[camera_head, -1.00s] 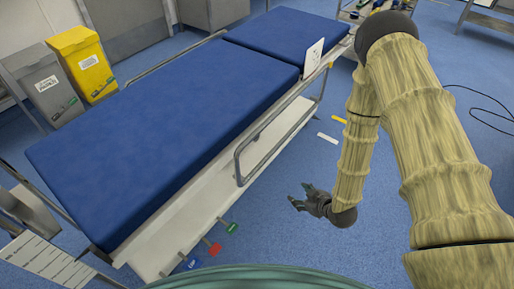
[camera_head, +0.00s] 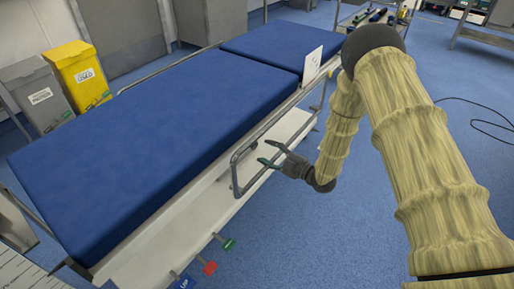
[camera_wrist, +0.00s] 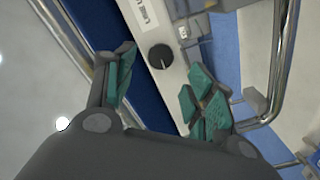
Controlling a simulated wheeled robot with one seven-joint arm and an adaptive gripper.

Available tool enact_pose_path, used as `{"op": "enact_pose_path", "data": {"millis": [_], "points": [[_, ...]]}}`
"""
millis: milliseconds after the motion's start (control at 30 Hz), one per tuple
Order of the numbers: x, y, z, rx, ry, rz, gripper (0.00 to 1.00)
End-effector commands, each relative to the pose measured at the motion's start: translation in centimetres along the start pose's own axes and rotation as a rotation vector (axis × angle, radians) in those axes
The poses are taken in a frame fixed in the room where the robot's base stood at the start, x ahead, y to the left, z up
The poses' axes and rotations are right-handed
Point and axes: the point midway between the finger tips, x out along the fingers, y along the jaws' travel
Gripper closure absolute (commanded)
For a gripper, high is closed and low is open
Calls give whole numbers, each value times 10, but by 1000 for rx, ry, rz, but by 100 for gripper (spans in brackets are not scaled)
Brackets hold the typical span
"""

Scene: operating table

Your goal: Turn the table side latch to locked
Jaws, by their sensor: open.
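The operating table (camera_head: 140,140) has a blue mattress and a metal side rail (camera_head: 234,170) along its near side. In the wrist view a round dark knob (camera_wrist: 160,57) with a pale pointer line sits on the table's pale side strip (camera_wrist: 177,88). It appears to be the side latch. A white label (camera_wrist: 146,14) with dark print is beside it. My gripper (camera_head: 270,153) is by the side rail in the head view. Its teal fingertips (camera_wrist: 163,82) are apart, with the knob seen beyond the gap and no contact visible. The knob cannot be made out in the head view.
The rail (camera_wrist: 280,65) runs close along the right of the wrist view. Red (camera_head: 210,267), green (camera_head: 229,244) and blue (camera_head: 181,281) pedals stick out below the table. A white card (camera_head: 312,65) stands at the table edge. The floor right of the table is mostly clear.

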Motion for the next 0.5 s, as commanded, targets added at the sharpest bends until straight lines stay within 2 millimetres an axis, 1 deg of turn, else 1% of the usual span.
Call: {"op": "enact_pose_path", "data": {"millis": [33, 100, 300, 500], "points": [[9, 0, 0, 0, 2, 1, 46], [20, -1, 0, 0, 1, 0, 46], [45, -1, 0, 0, 0, 0, 46], [55, 0, 0, 2, 0, 0, 46]]}}
